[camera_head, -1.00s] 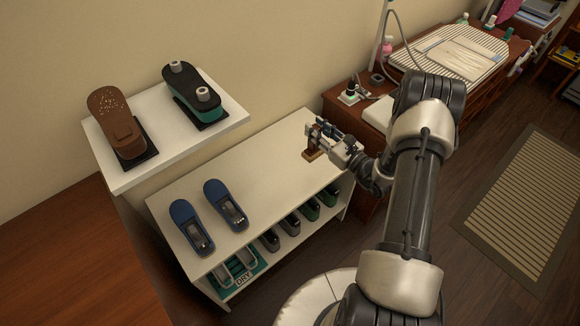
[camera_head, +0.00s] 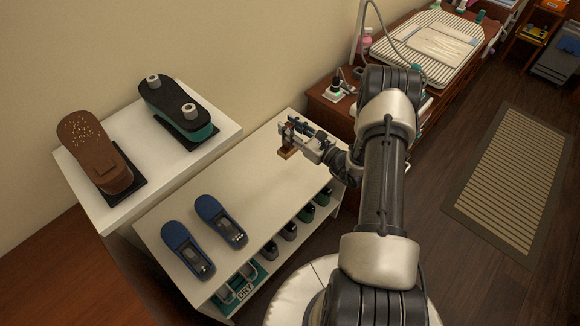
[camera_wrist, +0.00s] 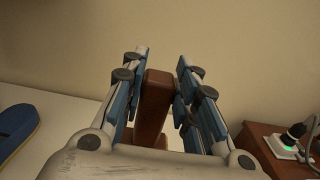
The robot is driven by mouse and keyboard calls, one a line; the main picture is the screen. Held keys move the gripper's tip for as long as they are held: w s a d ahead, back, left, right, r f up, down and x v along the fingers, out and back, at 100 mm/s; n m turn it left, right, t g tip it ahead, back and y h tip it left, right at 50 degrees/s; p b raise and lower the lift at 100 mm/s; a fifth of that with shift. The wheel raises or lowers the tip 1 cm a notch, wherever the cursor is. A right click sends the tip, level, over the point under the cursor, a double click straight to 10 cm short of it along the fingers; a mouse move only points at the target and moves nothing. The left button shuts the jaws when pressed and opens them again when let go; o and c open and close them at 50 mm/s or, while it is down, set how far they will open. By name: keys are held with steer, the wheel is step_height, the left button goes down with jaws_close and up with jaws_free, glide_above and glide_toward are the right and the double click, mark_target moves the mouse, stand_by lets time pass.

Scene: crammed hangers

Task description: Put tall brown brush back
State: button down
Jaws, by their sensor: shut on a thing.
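The tall brown brush (camera_head: 285,153) is at the far right end of the white shelf unit's top (camera_head: 215,190). It stands upright there, and I cannot tell whether its base touches the surface. My gripper (camera_head: 294,136) is shut on it. In the wrist view the brown brush (camera_wrist: 153,105) is a reddish-brown block between the two blue-padded fingers of my gripper (camera_wrist: 158,85). Its lower part is mostly hidden behind my gripper's body.
A higher white shelf (camera_head: 150,185) holds a brown shoe-shaped item (camera_head: 92,150) and a black-and-teal one (camera_head: 178,108). A brown cabinet (camera_head: 328,106) adjoins the right end. The middle of the shelf top is clear.

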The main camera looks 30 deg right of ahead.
step_height(320, 180, down, 16)
steer(key=b, duration=0.4)
steer(key=shift+b, duration=0.3)
steer(key=shift+f, duration=0.2)
steer(key=c, duration=1.7)
jaws_free()
steer(key=shift+f, duration=0.1)
steer(key=o, duration=0.4)
